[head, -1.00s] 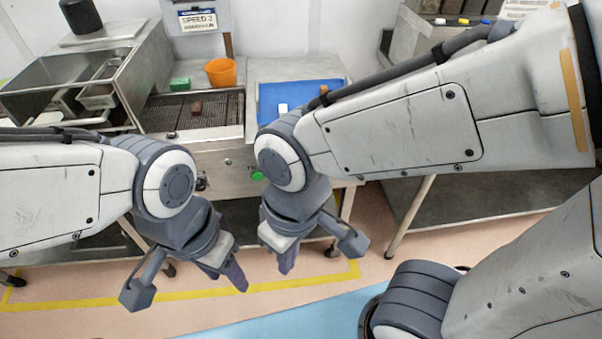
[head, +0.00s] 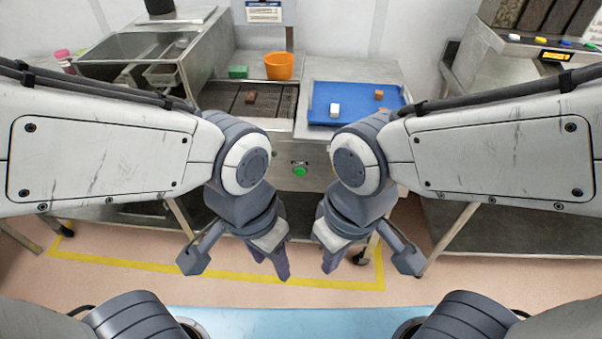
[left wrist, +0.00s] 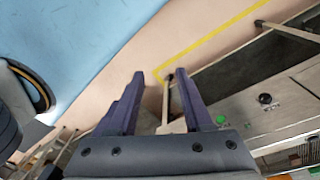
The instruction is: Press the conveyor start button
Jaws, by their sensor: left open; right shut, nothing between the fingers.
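The green conveyor start button (head: 300,171) is on the front metal panel of the conveyor, between my two arms in the head view. My right gripper (head: 332,262) hangs below and right of the button, shut and empty.
The conveyor belt (head: 225,100) carries a brown block (head: 251,97). A green block (head: 238,72) and an orange bucket (head: 281,66) stand behind it. A blue tray (head: 330,92) holds a white block (head: 335,109) and a brown block (head: 379,95). A black knob (left wrist: 265,99) is near the button.

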